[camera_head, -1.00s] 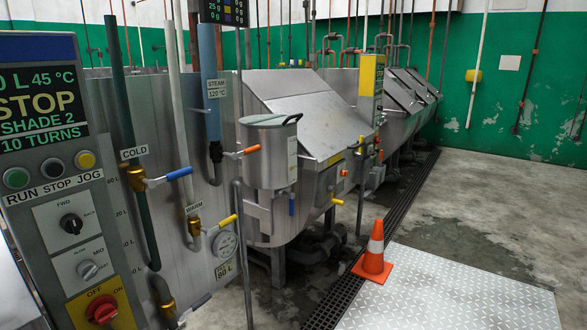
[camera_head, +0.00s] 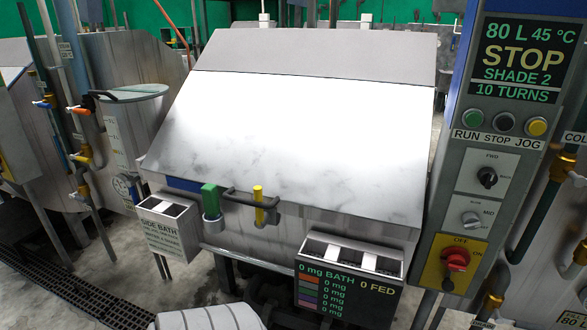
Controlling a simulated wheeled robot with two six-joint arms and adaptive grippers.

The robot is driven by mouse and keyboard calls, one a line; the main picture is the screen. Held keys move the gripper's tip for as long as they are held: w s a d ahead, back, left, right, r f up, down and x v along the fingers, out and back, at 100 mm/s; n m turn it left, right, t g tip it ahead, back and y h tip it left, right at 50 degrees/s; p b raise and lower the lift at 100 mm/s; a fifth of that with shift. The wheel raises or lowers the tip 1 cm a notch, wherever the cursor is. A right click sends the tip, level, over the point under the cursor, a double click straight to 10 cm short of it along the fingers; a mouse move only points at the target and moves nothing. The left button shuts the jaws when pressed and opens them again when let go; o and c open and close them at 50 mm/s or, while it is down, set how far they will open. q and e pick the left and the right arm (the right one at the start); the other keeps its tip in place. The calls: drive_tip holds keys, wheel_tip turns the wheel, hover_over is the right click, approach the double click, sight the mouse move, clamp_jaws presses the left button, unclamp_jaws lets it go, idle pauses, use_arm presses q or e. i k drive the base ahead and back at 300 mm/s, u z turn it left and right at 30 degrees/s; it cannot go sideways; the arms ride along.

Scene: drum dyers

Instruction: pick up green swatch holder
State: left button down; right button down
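A small upright green piece (camera_head: 210,201), which looks like the green swatch holder, stands at the front of the dyeing machine, left of the middle. Its lower end sits at a grey cup-like fitting below the lid's front edge. A dark bar handle (camera_head: 238,196) runs just to its right, and a yellow upright piece (camera_head: 259,204) stands beyond that. Neither of my grippers shows in the head view.
The machine's sloped lid (camera_head: 300,130) is down. A side bath box (camera_head: 168,226) hangs left of the green piece. A tray box (camera_head: 350,258) with a colour display hangs at right. The control panel (camera_head: 500,150) stands far right. A pale ribbed object (camera_head: 208,318) is at the bottom edge.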

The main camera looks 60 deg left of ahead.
sight(209, 192)
drive_tip(key=u, duration=4.4)
drive_tip(key=i, duration=1)
drive_tip(key=z, duration=3.55)
